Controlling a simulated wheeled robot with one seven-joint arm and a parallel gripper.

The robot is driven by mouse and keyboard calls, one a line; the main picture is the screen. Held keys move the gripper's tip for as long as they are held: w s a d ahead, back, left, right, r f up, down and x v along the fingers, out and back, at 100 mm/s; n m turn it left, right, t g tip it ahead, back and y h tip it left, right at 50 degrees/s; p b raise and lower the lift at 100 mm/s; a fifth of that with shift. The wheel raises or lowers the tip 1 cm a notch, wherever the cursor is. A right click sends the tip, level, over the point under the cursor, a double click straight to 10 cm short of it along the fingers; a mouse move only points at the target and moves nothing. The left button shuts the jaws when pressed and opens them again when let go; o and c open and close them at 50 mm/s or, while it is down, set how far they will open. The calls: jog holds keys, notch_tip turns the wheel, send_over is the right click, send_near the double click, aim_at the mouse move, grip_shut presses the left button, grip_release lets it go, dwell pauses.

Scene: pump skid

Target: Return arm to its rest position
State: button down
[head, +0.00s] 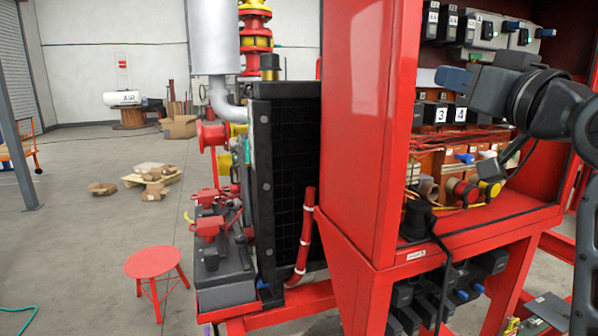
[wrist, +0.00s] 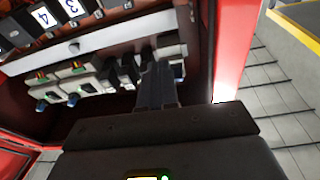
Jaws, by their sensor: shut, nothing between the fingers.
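My arm comes in from the right edge of the head view. My gripper (head: 442,76) points left in front of the open red cabinet (head: 372,100), between the upper row of black modules and the modules numbered 3 and 4 (head: 441,115). In the wrist view the fingers (wrist: 158,72) are together, with nothing seen between them. Numbered modules (wrist: 58,12) show tilted at the upper left of that view. Whether the fingertips touch anything in the cabinet cannot be told.
The cabinet's red side wall (wrist: 234,50) stands close beside my gripper in the wrist view. A lower shelf holds round connectors (head: 462,192) and cables. Left of the cabinet are a black radiator (head: 288,180), a red stool (head: 154,263) and open concrete floor.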

jog(key=s+f+m+g+h, duration=0.15)
jog(key=s+f, duration=0.35)
jog(key=f, duration=0.6)
jog(key=s+f+m+h, duration=0.15)
jog(key=s+f, duration=0.35)
jog(key=f, duration=0.6)
jog(key=s+f+m+g+h, duration=0.15)
jog(key=s+f, duration=0.35)
jog(key=f, duration=0.6)
jog(key=s+a+f, duration=0.1)
jog(key=s+f, duration=0.3)
jog(key=s, duration=0.3)
jog(key=s+f, duration=0.3)
jog(key=s, duration=0.5)
jog(key=s+n+g, duration=0.1)
jog(key=s+n, duration=0.1)
jog(key=s, duration=1.5)
jog(key=shift+a+r+g+h, duration=0.15)
jog(key=shift+a+g+h, duration=0.05)
jog(key=shift+g+h, duration=0.2)
jog(key=c, duration=1.8)
grip_release()
jog(key=shift+s, duration=0.1)
jog(key=shift+c, duration=0.2)
